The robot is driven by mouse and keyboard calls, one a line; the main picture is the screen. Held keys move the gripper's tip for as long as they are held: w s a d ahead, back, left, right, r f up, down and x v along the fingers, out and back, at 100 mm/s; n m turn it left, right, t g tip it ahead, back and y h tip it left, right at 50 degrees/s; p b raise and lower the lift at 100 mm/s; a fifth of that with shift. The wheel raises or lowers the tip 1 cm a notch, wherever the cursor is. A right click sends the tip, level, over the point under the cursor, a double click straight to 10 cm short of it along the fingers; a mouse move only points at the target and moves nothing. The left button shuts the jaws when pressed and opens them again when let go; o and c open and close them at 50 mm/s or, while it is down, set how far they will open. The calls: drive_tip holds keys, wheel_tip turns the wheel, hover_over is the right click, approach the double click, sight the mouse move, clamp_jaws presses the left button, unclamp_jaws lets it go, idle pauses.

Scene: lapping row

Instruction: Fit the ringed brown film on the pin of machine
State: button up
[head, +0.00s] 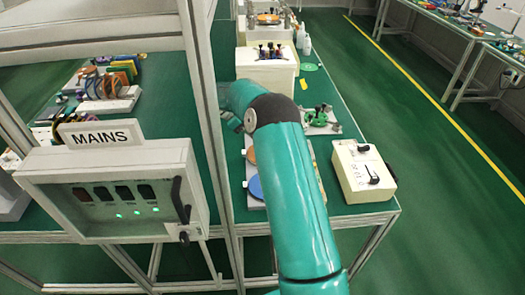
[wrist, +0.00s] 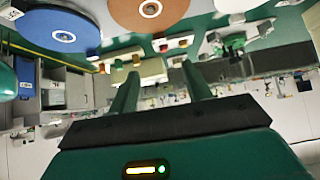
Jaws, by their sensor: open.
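A brown film disc (wrist: 172,12) with a pale ring at its centre shows at the top of the wrist view, cut by the frame edge. In the head view only a sliver of the brown film (head: 251,156) shows left of my arm. A blue disc (wrist: 58,22) lies beside it, also with a pale centre; it shows in the head view too (head: 256,187). My gripper (wrist: 160,70) is open, with nothing between its fingers, apart from both discs. In the head view my arm mostly hides it. I cannot tell which machine's pin is meant.
A cream box with coloured knobs (head: 266,70) stands farther back, and a machine with an orange-brown disc (head: 268,18) behind it. A green fixture (head: 318,118) and a cream control box (head: 362,172) lie right. A frame post (head: 205,110) and MAINS panel (head: 112,195) stand left.

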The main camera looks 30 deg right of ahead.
drive_tip(key=x, duration=0.7)
drive_tip(key=shift+s+d+f, duration=0.1)
drive_tip(key=shift+d+f, duration=0.05)
drive_tip(key=shift+f, duration=0.2)
drive_tip(key=shift+s+d+f, duration=0.1)
drive_tip(key=shift+s+d, duration=0.05)
drive_tip(key=shift+s, duration=0.05)
drive_tip(key=x, duration=0.5)
drive_tip(key=shift+w+a+f, duration=0.2)
drive_tip(key=c, duration=1.1)
